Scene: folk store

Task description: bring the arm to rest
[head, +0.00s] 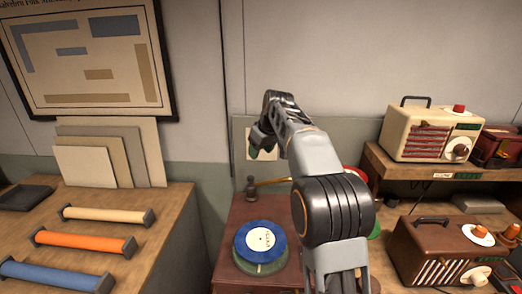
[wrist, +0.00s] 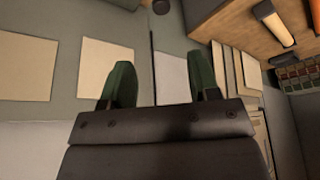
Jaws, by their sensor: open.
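My arm (head: 315,160) is raised in the middle of the head view, bent, with its end turned down in front of the wall. My gripper (head: 256,150) is at the end of it, small and partly hidden by my own wrist. In the wrist view, my gripper (wrist: 160,62) shows two dark green fingers spread apart. Nothing is held between them; a bare stretch of wall and a pale sheet show behind the gap.
A blue record (head: 261,240) lies on a brown cabinet below my arm. A cream radio (head: 432,133) stands on the right shelf, a brown radio (head: 440,250) below it. Orange (head: 85,243), cream and blue rolls lie on the left counter. Framed board (head: 90,55) hangs above.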

